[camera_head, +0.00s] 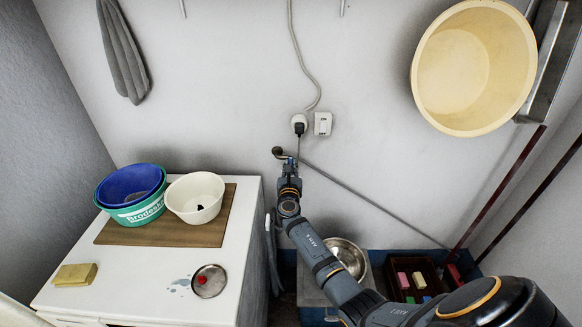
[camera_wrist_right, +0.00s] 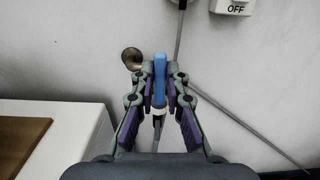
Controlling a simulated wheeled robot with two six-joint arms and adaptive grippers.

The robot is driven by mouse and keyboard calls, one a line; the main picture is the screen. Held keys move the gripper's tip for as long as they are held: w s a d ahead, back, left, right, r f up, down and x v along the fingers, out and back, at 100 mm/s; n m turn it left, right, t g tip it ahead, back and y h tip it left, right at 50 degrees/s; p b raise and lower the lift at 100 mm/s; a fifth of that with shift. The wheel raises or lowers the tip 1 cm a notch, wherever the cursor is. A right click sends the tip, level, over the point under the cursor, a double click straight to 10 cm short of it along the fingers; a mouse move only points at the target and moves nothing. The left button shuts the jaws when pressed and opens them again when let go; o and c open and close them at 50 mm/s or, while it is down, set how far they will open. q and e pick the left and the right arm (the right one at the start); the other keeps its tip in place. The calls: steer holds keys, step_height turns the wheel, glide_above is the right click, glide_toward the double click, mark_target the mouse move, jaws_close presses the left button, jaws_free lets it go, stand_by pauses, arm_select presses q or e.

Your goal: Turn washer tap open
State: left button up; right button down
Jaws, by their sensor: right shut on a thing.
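The washer tap shows in the right wrist view as a blue handle (camera_wrist_right: 160,72) with a pale collar below it. The handle stands between the fingertips of my right gripper (camera_wrist_right: 160,92), which is shut on it. In the head view my right gripper (camera_head: 291,170) reaches up to the wall beside the white washer cabinet (camera_head: 245,270); there it hides most of the tap. A brass round fitting (camera_wrist_right: 132,58) sits on the wall just left of the handle; it also shows in the head view (camera_head: 277,151). My left gripper is not in view.
A blue basin (camera_head: 130,184), a white bowl (camera_head: 195,195) and a wooden board (camera_head: 150,233) are on the cabinet top, with a yellow sponge (camera_head: 75,275) and a metal lid (camera_head: 209,281). A socket and plug (camera_head: 299,124) are above the tap. A metal bowl (camera_head: 347,254) stands below my arm.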

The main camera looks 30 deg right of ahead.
steer(key=c, duration=1.4)
jaws_free()
steer(key=shift+o, duration=0.2)
steer(key=v, duration=1.2)
